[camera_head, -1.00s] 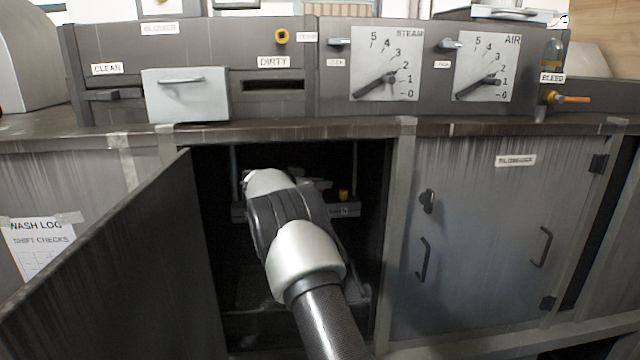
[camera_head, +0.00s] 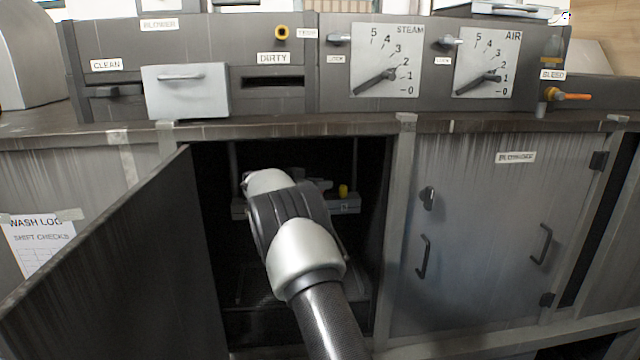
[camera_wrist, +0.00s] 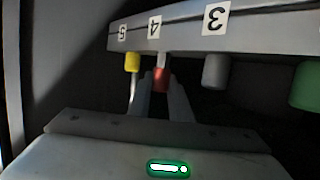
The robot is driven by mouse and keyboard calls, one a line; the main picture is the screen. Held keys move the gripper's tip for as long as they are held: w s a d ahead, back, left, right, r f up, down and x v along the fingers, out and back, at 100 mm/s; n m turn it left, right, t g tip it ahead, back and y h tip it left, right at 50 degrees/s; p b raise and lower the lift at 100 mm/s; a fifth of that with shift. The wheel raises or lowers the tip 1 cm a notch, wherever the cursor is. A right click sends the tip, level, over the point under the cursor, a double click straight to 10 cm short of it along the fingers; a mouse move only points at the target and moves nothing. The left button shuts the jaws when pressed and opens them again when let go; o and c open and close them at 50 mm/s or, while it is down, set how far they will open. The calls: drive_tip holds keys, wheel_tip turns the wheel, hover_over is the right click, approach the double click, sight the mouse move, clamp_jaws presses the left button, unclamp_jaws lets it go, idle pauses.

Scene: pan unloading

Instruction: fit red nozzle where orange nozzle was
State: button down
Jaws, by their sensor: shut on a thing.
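In the wrist view my gripper (camera_wrist: 162,95) is shut on the red nozzle (camera_wrist: 162,79), its two grey fingers on either side of it. The red nozzle is upright below label 4 on the pale rail (camera_wrist: 240,32). A pale stub shows just above it; I cannot tell whether the nozzle is seated on it. No orange nozzle is seen. In the head view my arm reaches into the open cabinet and hides the gripper and the red nozzle.
A yellow nozzle (camera_wrist: 132,63) hangs close beside at label 5. A grey nozzle (camera_wrist: 215,72) hangs at label 3, and a green one (camera_wrist: 307,86) beyond it. The open cabinet door (camera_head: 120,265) stands to the left; a closed door (camera_head: 490,240) is on the right.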

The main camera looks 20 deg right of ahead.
drive_tip(key=shift+f, duration=0.95)
idle(0.4)
drive_tip(key=c, duration=1.5)
unclamp_jaws()
drive_tip(key=shift+c, duration=0.2)
drive_tip(key=b+v, duration=0.1)
drive_tip(key=v, duration=1.1)
